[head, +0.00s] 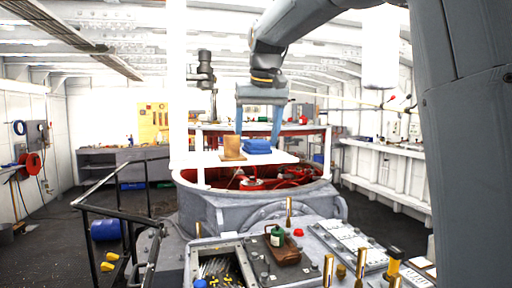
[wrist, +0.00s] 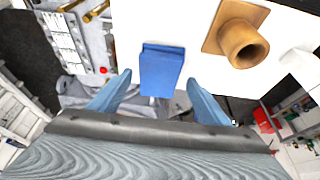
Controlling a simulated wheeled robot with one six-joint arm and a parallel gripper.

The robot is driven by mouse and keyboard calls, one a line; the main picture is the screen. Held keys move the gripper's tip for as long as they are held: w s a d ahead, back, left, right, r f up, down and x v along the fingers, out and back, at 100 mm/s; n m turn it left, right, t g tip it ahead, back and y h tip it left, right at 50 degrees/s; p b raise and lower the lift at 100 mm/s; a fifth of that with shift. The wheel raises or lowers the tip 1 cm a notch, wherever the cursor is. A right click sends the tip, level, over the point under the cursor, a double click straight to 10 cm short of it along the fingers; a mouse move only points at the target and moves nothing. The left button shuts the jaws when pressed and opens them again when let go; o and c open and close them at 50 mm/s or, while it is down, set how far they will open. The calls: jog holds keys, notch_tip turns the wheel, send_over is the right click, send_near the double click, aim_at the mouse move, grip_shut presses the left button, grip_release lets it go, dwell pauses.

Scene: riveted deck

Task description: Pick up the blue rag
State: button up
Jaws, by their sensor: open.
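In the wrist view the blue rag (wrist: 161,72) lies near the white surface's edge, ahead of and between my fingertips. My gripper (head: 259,128) has two blue fingers and points down above the rag in the head view. In the wrist view my gripper (wrist: 158,80) is open with nothing held.
A tan pipe-like piece on a square base (wrist: 237,42) stands right of the rag in the wrist view, left of it in the head view (head: 232,148). A round grey housing (head: 260,208) lies below the board.

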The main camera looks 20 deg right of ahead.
jog(key=shift+f, duration=0.25)
dwell(0.4)
jog(key=c, duration=1.2)
jog(key=shift+c, duration=0.2)
jog(key=shift+r, duration=0.15)
